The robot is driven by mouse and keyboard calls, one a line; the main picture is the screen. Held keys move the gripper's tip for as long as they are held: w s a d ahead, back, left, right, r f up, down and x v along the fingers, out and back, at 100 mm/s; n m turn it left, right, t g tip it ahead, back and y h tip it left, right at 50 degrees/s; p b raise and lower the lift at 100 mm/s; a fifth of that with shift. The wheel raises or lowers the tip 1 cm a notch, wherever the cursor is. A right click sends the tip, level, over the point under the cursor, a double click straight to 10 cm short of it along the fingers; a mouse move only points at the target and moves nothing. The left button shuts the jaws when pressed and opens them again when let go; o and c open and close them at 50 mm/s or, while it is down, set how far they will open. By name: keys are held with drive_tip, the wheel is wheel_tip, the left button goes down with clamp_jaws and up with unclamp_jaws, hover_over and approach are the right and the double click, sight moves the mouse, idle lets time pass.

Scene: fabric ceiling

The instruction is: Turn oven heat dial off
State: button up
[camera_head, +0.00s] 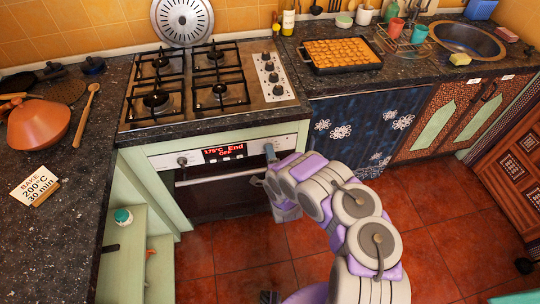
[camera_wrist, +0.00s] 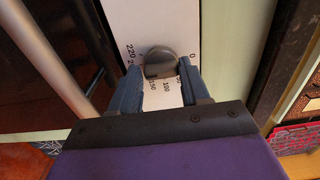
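The oven (camera_head: 222,180) is under the hob, its door closed. Its red display (camera_head: 223,153) reads about "175°C End OFF". The heat dial (camera_wrist: 160,62) is a round grey knob on a white panel, with numbers from 0 to 220 around it. My gripper (camera_wrist: 161,68) has one blue finger on each side of the dial, near its edges. Contact is not clear. Another knob (camera_head: 182,161) is at the panel's left end.
The oven door handle (camera_head: 222,175) runs just below the panel. The gas hob (camera_head: 205,80) is above. A card (camera_head: 36,187) reading "BAKE 200°C 30 min" stands on the left counter. A tray of food (camera_head: 340,53) is on the right counter.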

drive_tip(key=c, duration=0.6)
